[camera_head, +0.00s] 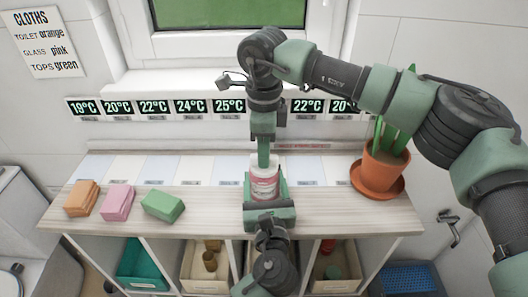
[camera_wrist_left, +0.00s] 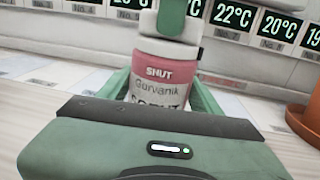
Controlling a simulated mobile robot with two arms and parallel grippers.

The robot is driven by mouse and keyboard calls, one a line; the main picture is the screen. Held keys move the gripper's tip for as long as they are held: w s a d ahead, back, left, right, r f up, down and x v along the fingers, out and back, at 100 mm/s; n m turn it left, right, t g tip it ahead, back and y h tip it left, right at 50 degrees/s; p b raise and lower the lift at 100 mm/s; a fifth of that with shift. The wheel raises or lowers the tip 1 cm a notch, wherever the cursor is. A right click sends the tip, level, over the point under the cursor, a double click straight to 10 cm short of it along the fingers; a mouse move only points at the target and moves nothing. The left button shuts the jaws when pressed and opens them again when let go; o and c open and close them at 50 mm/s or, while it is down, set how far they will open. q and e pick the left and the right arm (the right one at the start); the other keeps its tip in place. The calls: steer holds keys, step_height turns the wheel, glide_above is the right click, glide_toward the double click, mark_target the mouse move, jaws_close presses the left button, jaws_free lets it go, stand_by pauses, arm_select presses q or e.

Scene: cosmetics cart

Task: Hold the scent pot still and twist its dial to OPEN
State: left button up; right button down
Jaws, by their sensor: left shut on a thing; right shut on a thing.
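The scent pot (camera_head: 264,187) stands upright on the counter, with a pink band and a white lower label. In the left wrist view the pot (camera_wrist_left: 163,75) shows the word SHUT on its pink band under a white dial (camera_wrist_left: 150,24). My left gripper (camera_head: 264,193) comes in low from the front and is shut on the pot's body, one green finger on each side. My right gripper (camera_head: 263,163) points straight down from above and is shut on the dial. Its green finger hides part of the dial in the left wrist view.
Orange (camera_head: 82,198), pink (camera_head: 117,202) and green (camera_head: 162,206) cloths lie on the counter to the left. A potted plant (camera_head: 380,172) stands on the right. Temperature displays (camera_head: 157,107) line the wall behind. Open bins (camera_head: 205,284) sit below the counter.

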steer(key=c, duration=1.4)
jaws_free()
steer(key=shift+o, duration=0.2)
steer(key=shift+r, duration=0.1)
step_height(320, 180, up, 12)
arm_select(q)
steer(key=o, duration=1.9)
